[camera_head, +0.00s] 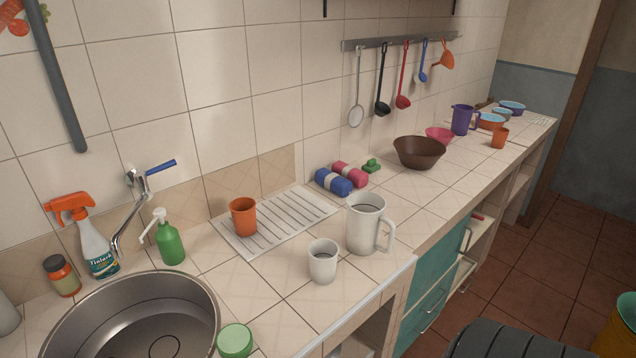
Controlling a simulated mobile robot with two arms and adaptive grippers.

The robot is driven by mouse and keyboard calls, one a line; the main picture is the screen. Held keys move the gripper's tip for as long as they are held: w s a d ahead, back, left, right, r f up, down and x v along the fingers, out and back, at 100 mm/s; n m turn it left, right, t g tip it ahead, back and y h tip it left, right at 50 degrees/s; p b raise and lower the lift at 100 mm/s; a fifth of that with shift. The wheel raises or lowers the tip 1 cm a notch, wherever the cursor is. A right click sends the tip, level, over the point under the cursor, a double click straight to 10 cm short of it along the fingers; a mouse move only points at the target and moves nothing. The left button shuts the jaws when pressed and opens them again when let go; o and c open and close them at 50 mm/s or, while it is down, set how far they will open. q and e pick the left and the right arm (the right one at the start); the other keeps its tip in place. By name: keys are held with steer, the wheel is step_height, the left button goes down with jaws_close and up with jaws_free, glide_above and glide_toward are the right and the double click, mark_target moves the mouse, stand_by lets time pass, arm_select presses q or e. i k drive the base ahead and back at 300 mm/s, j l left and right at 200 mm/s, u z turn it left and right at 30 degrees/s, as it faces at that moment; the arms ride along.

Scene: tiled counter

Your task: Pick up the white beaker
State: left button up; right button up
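The white beaker (323,265) is a small handleless cup standing upright near the counter's front edge. It is open at the top and looks empty. A larger white jug (364,228) with a handle stands just behind it and to its right. Neither of my grippers shows in the head view, so I cannot see their state. Nothing is touching the beaker.
An orange cup (243,218) stands on the white drying rack (286,222). The steel sink (130,315) and a green round item (235,340) lie left of the beaker. Blue and red rolls (334,181) lie behind the jug. Tiles in front of the rack are clear.

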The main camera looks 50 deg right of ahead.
mark_target(323, 253)
steer(key=z, duration=1.5)
steer(key=u, duration=0.15)
steer(key=k+l, duration=0.05)
